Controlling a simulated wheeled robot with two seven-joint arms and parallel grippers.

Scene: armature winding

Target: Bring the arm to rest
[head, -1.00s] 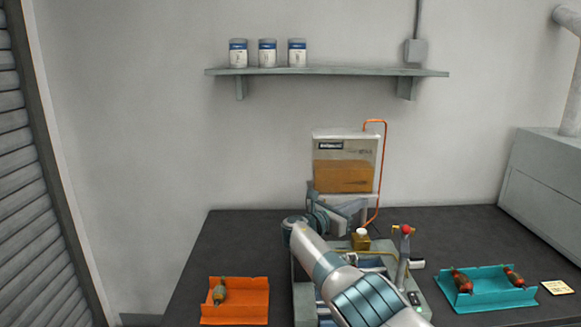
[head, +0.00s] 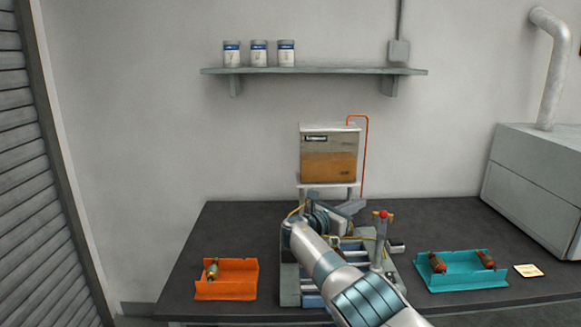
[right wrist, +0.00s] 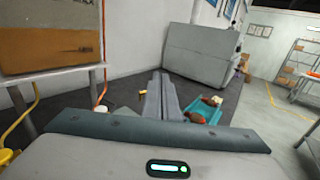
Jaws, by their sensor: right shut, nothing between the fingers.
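My right arm comes in from the lower right in the head view. It bends at the wrist over the bench machine (head: 289,290). My right gripper (head: 352,207) points to the right above the back of the machine, in front of the amber-filled tank (head: 329,155). In the right wrist view its fingers (right wrist: 163,98) are together with nothing between them. The arm hides much of the machine. My left gripper is not in view.
An orange tray (head: 226,290) with an armature stands left of the machine. A teal tray (head: 465,283) with two armatures stands right, beside a note card (head: 529,270). A large grey cabinet (head: 535,185) stands at the right. The dark bench (head: 230,225) is bare at back left.

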